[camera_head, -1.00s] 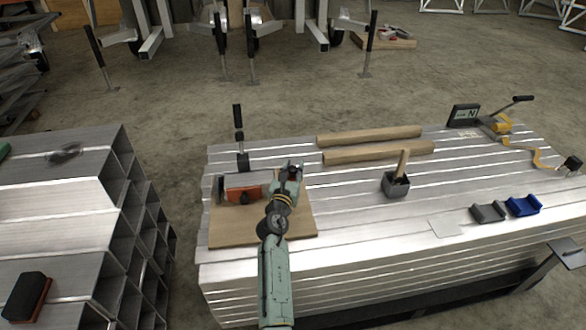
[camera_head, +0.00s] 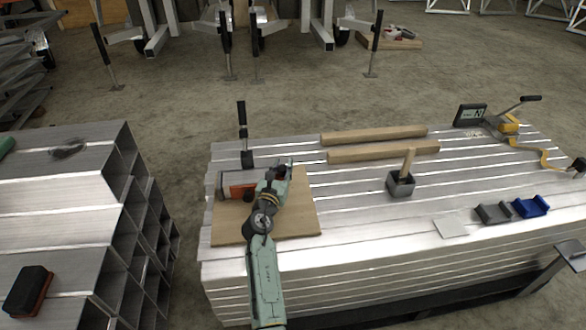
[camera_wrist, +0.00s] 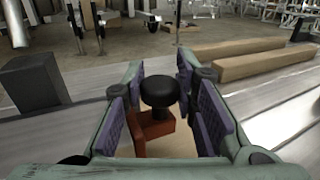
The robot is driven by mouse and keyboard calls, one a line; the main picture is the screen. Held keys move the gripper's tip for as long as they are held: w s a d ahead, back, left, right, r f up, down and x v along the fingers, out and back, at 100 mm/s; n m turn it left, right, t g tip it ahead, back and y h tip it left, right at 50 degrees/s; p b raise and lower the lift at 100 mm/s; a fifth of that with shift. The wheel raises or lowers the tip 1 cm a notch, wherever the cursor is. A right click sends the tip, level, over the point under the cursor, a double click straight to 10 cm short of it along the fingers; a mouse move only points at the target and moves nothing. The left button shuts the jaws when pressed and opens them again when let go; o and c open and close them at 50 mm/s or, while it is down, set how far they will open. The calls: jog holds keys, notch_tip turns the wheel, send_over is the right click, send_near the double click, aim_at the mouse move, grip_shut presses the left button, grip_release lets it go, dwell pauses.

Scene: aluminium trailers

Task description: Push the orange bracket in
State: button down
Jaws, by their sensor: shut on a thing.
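The orange bracket (camera_head: 237,191) is at the left part of the metal-topped bench, beside a grey metal piece over a wooden board (camera_head: 290,228). My gripper (camera_head: 275,178) is at the bracket's right end and covers part of it. In the wrist view, the bracket's orange part (camera_wrist: 152,143) shows low between the fingers, with a round black knob (camera_wrist: 160,90) above it. My gripper (camera_wrist: 165,115) has its purple pads on either side of the knob and is shut on it. The exact contact with the pads is hard to see.
An upright black handle (camera_head: 242,118) stands behind the bracket. Two wooden bars (camera_head: 380,143) lie behind and to the right. Stacked metal tubes (camera_head: 70,190) are at the left.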

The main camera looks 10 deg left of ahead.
jog(key=shift+a, duration=0.25)
jog(key=c, duration=1.3)
grip_release()
jog(key=s, duration=0.4)
jog(key=s+a, duration=0.1)
jog(key=s, duration=0.7)
jog(key=shift+a, duration=0.15)
